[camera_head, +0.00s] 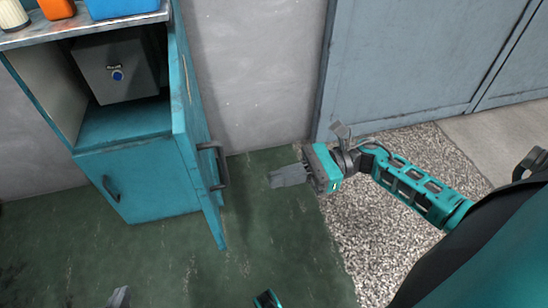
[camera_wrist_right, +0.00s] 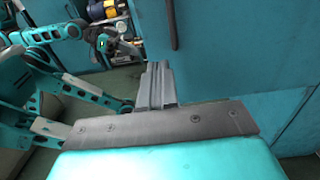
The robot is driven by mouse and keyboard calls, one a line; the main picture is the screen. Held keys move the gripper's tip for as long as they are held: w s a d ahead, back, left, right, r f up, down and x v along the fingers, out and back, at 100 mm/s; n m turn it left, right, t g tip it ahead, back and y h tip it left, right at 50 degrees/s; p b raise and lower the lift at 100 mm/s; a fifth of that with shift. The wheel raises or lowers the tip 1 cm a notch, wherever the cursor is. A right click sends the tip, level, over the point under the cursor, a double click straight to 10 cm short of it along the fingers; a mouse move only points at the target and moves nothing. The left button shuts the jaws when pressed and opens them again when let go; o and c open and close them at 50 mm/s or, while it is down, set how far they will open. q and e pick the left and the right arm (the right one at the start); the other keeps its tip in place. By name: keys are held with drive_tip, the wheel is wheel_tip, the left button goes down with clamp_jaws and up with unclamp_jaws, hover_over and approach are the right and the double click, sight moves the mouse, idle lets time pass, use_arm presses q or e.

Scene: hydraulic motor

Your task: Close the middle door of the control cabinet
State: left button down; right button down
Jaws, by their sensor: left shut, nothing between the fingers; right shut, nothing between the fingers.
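The control cabinet (camera_head: 135,195) is teal and stands at the left in the head view. Its middle door (camera_head: 187,115) stands wide open, swung out towards me, with a dark handle (camera_head: 219,165) on its right-hand outer face. My right gripper (camera_head: 275,177) is shut and empty, to the right of the door and apart from it. In the right wrist view its closed fingers (camera_wrist_right: 157,72) point towards the teal door panel (camera_wrist_right: 220,55), whose handle (camera_wrist_right: 173,22) shows above. My left gripper (camera_head: 118,297) shows only as a grey tip at the bottom edge; it also shows in the wrist view (camera_wrist_right: 130,48), shut.
A grey box (camera_head: 118,70) with a blue knob sits inside the open compartment. The panel below, with its own handle (camera_head: 110,188), is shut. Orange and blue containers (camera_head: 122,8) stand on top. Green floor is clear right of the door; a blue-grey wall panel (camera_head: 415,60) stands behind.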

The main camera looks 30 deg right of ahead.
sight(210, 195)
drive_tip(key=x, duration=1.1)
drive_tip(key=shift+a, duration=0.15)
